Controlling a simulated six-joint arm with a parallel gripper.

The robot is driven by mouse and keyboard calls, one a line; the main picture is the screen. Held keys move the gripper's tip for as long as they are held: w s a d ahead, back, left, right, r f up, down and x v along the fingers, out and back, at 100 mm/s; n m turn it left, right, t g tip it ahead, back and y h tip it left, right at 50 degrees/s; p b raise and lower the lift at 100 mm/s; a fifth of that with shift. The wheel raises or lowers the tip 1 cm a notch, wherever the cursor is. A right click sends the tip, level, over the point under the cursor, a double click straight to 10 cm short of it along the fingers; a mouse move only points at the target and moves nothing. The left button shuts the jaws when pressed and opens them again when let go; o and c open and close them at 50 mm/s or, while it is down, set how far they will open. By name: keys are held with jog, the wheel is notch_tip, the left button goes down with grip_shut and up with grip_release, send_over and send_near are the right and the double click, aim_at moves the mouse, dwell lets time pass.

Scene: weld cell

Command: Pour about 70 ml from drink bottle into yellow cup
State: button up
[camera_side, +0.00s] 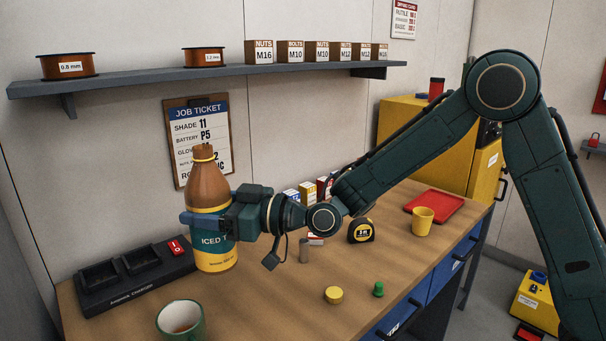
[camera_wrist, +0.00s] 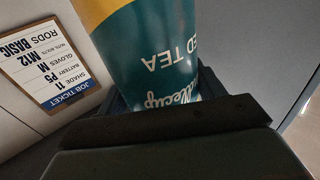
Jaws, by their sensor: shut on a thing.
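The drink bottle (camera_side: 212,252) is brown with a teal and yellow label reading "ICED T…". It is upright at the left of the bench, beside a black charger; I cannot tell whether its base touches the bench. My gripper (camera_side: 207,217) is shut on the bottle around its middle, coming from the right. In the wrist view the bottle's label (camera_wrist: 160,50) fills the space beyond my gripper. The yellow cup (camera_side: 423,222) stands upright at the right of the bench, by the front edge of a red tray, well apart from my gripper. Its inside is not clearly visible.
The black charger (camera_side: 130,278) is left of the bottle. A green cup (camera_side: 180,322) with brown contents stands in front. A yellow round lid-like piece (camera_side: 333,295), a green piece (camera_side: 378,289), a grey cylinder (camera_side: 304,250) and a tape measure (camera_side: 361,231) lie between bottle and red tray (camera_side: 440,207).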

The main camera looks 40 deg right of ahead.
notch_tip(320, 180, up, 2)
jog(key=shift+r, duration=0.25)
jog(key=w+d+f+m+t+h, duration=0.2)
jog(key=w+d+f+m+h, duration=0.3)
jog(key=d, duration=0.8)
jog(key=d+m+t+h, duration=0.1)
jog(key=d+m+h, duration=0.3)
jog(key=d+h, duration=0.65)
jog(key=s+d+r+m+g+h, duration=0.2)
jog(key=s+d+m+h, duration=0.15)
jog(key=d, duration=0.55)
jog(key=s+d+r+m+g+h, duration=0.1)
jog(key=s+d+m+g+h, duration=0.25)
jog(key=d, duration=0.55)
jog(key=s+d+r+m+g+h, duration=0.2)
jog(key=s+d+h, duration=0.15)
jog(key=d, duration=0.55)
notch_tip(320, 180, down, 11)
jog(key=y, duration=0.1)
jog(key=shift+t, duration=0.35)
jog(key=shift+a, duration=0.15)
